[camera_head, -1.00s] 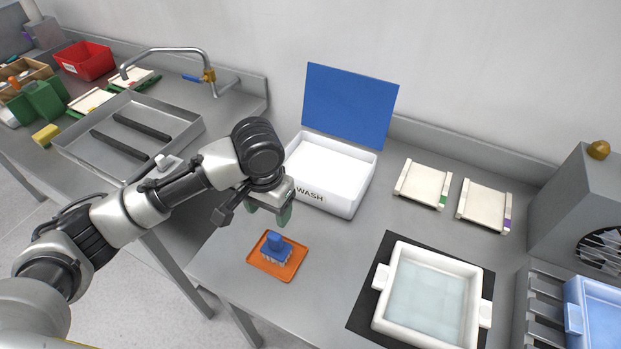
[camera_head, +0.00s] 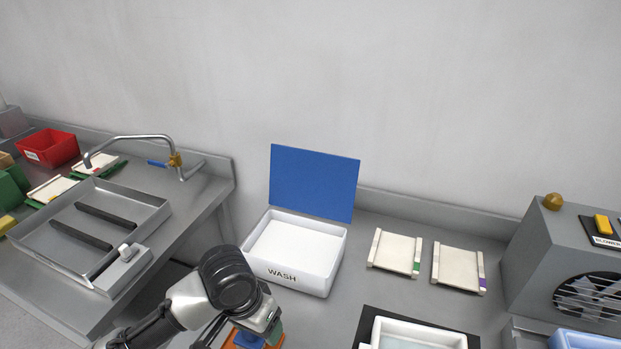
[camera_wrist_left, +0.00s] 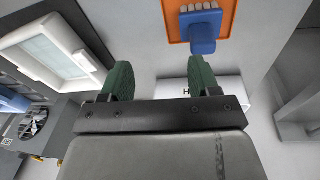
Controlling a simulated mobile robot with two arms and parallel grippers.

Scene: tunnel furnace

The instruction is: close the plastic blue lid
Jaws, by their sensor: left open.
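The blue lid (camera_head: 314,183) stands upright, open, at the back edge of the white box marked WASH (camera_head: 290,274) in the head view. The box's inside is uncovered and looks white. My left gripper (camera_wrist_left: 160,80) shows two green fingers spread apart with nothing between them in the left wrist view. In the head view my left gripper is low in the picture, in front of the box and apart from the lid, and its fingers are mostly hidden. Part of the box's lettered front shows behind a finger in the wrist view. My right gripper is in neither view.
An orange tray (camera_wrist_left: 226,45) with a blue-handled brush (camera_wrist_left: 202,30) lies near the left gripper. Two pale slatted plates (camera_head: 397,252) lie right of the box. A white basin (camera_head: 418,333) is at front right, a grey blower (camera_head: 568,255) beyond.

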